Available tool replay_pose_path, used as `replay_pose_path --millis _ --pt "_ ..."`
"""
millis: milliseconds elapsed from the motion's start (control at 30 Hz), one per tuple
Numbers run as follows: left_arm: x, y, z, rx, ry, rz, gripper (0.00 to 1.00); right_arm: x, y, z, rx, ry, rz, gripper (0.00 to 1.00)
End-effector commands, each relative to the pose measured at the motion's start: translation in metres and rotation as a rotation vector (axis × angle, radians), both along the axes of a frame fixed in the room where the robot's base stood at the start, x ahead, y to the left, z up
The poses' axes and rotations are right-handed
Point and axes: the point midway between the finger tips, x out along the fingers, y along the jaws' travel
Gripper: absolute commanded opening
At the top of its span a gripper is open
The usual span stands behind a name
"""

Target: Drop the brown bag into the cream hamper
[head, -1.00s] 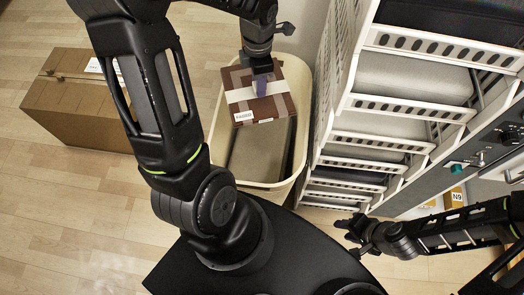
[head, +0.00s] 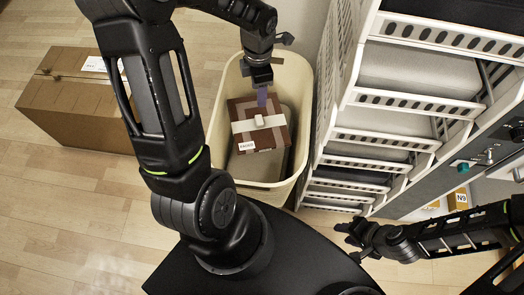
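The brown bag (head: 246,112), a boxy thing with a pale band, a small pale knob on top and a white label, is inside the cream hamper (head: 219,115). It rests over a grey thing in there. My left gripper (head: 262,100) points down over the hamper, above the bag's far edge. The knob shows clear of its purple fingers, and the bag looks let go. The fingers are seen nearly edge-on. My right gripper (head: 347,235) is empty, low and right of the hamper, with its fingers apart.
A cardboard box (head: 75,95) stands on the wooden floor at the left. A white slatted rack (head: 385,100) stands close on the hamper's right. A grey panel with a teal knob (head: 463,167) is at the far right. Floor at lower left is clear.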

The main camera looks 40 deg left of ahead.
Motion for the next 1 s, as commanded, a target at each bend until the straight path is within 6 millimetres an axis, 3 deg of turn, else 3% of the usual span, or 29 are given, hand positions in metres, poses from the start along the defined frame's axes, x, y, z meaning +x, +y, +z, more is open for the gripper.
replay_pose_path --millis 133,467,1000 --pt "0.000 0.000 0.000 0.000 0.000 0.000 0.61 0.000 0.000 0.000 0.000 0.000 0.000 0.36" --pt "0.000 0.000 0.004 0.001 -0.001 0.000 0.61 0.000 0.000 0.001 0.000 0.000 0.000 0.36" --pt "0.000 0.000 0.075 0.000 -0.001 0.000 0.61 0.000 0.000 0.007 0.000 0.000 0.000 0.36"
